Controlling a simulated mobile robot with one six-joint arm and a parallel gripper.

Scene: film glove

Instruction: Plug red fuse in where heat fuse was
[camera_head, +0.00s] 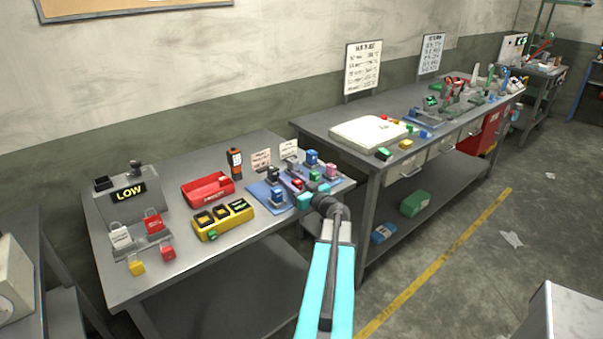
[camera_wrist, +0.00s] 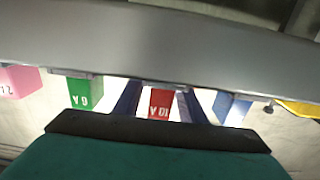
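A red fuse marked 10 A (camera_wrist: 160,104) stands in the wrist view between the two dark blue fingers of my gripper (camera_wrist: 160,112). Narrow pale gaps show on both sides of it, so the fingers look apart and not closed on it. In the head view my gripper (camera_head: 312,201) is at the front right of the left bench, by the blue panel (camera_head: 259,190) with several coloured fuses. A small red fuse (camera_head: 297,184) shows on that panel beside my gripper. I cannot tell which slot held the heat fuse.
A green fuse (camera_wrist: 86,93), a pink fuse (camera_wrist: 18,82) and a blue fuse (camera_wrist: 231,107) flank the red one. A yellow holder (camera_head: 224,219), a red bin (camera_head: 208,188) and a grey box reading LOW (camera_head: 128,191) stand to the left. A second bench (camera_head: 345,129) is right.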

